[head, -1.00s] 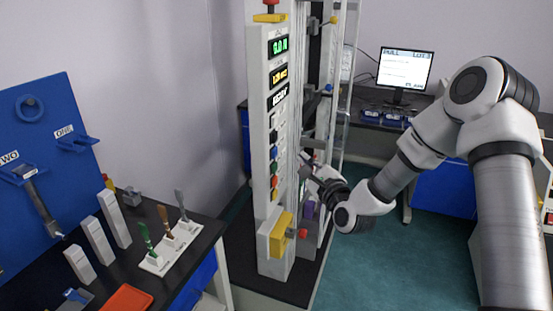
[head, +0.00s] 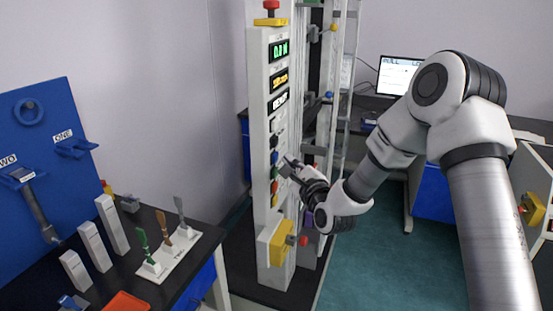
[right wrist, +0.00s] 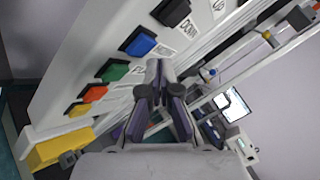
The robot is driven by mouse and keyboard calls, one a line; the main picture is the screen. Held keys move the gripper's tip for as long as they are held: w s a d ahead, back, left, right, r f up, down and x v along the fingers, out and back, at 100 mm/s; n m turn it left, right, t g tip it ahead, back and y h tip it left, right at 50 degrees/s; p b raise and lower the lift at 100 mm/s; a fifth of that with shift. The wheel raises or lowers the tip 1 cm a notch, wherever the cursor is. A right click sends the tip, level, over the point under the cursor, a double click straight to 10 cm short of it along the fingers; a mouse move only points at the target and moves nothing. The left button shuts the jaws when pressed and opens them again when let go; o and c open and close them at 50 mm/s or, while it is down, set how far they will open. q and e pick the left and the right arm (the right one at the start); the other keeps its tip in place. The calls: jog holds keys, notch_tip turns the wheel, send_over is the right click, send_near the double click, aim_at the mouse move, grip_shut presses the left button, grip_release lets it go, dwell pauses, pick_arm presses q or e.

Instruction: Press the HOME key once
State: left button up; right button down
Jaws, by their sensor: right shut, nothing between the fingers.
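The tall light-grey control panel (head: 256,120) carries a column of coloured keys. In the right wrist view I see a black key (right wrist: 172,13), a blue key (right wrist: 139,42), a green key (right wrist: 113,71) and a red-orange key (right wrist: 93,93). My left gripper is out of view.
Lit displays (head: 279,48) sit above the keys. A yellow block (head: 276,240) with a red knob juts out low on the panel. A metal frame (head: 340,110) stands behind. A bench with a white specimen holder (head: 183,253) is at left, a monitor (head: 397,76) at back.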

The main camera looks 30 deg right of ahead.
dwell(0.8)
jog(key=shift+w+a+b, duration=0.3)
jog(key=shift+b, duration=0.1)
